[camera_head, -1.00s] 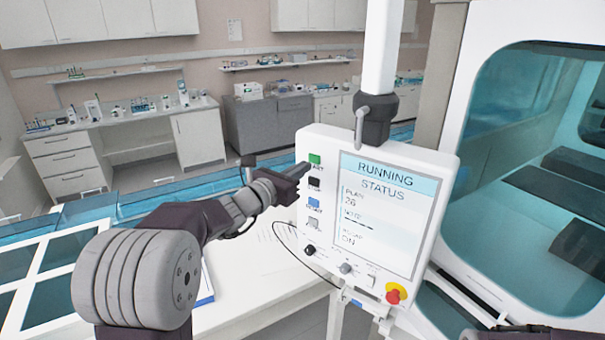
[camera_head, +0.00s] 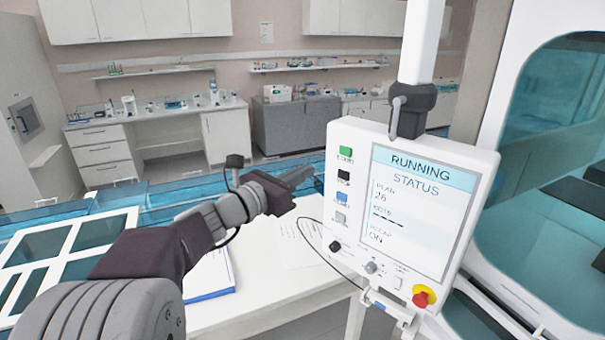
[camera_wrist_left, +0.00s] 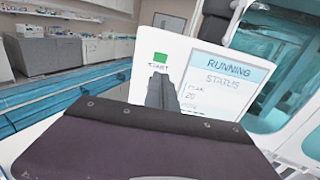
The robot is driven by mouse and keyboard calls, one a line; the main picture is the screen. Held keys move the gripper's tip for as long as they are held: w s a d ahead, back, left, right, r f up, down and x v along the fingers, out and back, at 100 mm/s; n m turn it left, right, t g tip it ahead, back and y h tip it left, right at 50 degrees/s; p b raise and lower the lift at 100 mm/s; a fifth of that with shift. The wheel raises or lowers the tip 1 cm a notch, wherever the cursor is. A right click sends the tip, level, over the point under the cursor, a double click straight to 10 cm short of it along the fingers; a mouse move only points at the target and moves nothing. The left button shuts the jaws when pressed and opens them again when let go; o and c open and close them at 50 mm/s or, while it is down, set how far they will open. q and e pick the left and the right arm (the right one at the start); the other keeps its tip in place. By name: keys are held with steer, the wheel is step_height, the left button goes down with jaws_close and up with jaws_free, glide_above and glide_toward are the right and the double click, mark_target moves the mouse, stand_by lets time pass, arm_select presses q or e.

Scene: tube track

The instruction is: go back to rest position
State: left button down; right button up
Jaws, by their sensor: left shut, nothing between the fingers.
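My left gripper (camera_head: 301,176) is shut and empty, to the left of the control panel (camera_head: 338,270) and apart from it in the head view. In the left wrist view its closed fingers (camera_wrist_left: 162,92) point at the panel, just below the green START button (camera_wrist_left: 160,58). The green button (camera_head: 346,152) is clear of the gripper in the head view. The panel's screen (camera_head: 424,212) reads RUNNING STATUS. My right gripper is not in view.
A white table (camera_head: 265,262) with papers and a blue-edged pad (camera_head: 208,275) lies below my left arm. A red emergency knob (camera_head: 424,296) sits at the panel's lower right. A white machine with a teal window (camera_head: 535,150) stands at the right.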

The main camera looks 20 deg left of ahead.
arm_select(q)
steer(key=s+d+f+m+g+h+b, duration=0.3)
steer(key=d+f+m+g+b, duration=0.15)
steer(key=d+f, duration=0.8)
steer(key=s+d+f+m+g+b, duration=0.1)
steer(key=s+d+f+m+g, duration=0.2)
steer(key=f, duration=0.4)
steer(key=s+d+f+m+g, duration=0.1)
steer(key=s+f+m+g, duration=0.25)
steer(key=f, duration=0.35)
steer(key=s+a+f+m+g+y+b, duration=0.2)
steer(key=s+a+f+m+g+y, duration=0.15)
steer(key=s+f+m, duration=0.55)
steer(key=s+a+f+m+y, duration=0.4)
steer(key=a+f+m+y, duration=0.2)
steer(key=a+m, duration=0.3)
steer(key=shift+a+f+m+g, duration=0.45)
steer(key=shift+f+m, duration=0.15)
steer(key=shift+m, duration=0.6)
